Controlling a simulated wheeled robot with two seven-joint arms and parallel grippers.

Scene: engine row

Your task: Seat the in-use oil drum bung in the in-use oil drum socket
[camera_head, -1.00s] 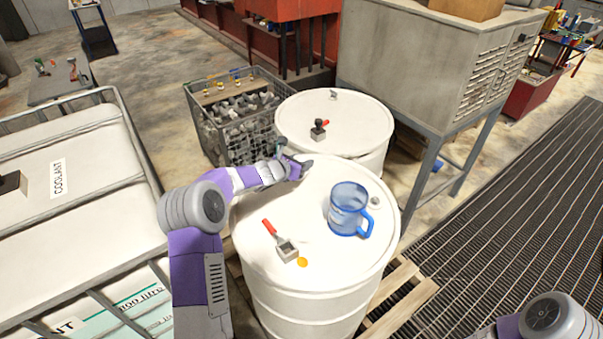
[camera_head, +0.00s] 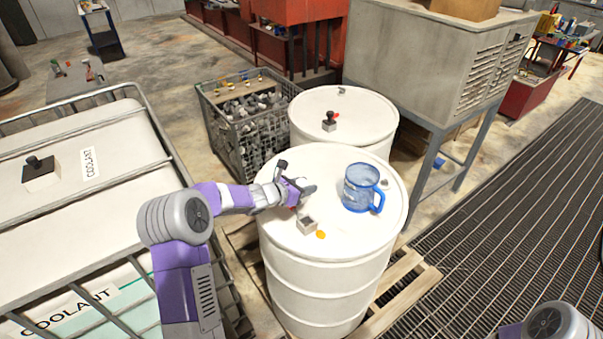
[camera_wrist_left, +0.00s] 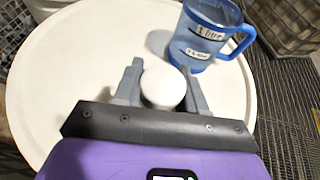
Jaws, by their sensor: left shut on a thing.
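My left gripper (camera_head: 303,189) is over the lid of the front white drum (camera_head: 325,275), left of the blue mug. In the left wrist view my left gripper (camera_wrist_left: 163,82) is shut on a white, round-topped piece (camera_wrist_left: 163,88), which looks like the oil drum bung. The piece sits upright between both fingers. Its lower end is hidden, so I cannot tell whether it touches the lid. No open socket shows clearly on the lid. A small grey fitting (camera_head: 384,183) is just right of the mug. My right gripper is out of view.
The blue mug (camera_head: 360,187) stands on the lid. A grey block-shaped tool (camera_head: 307,225) lies in front of my gripper, beside an orange spot (camera_head: 320,235). A second white drum (camera_head: 365,108) stands behind with a black-knobbed block (camera_head: 329,122). A coolant tank (camera_head: 100,125) is at left.

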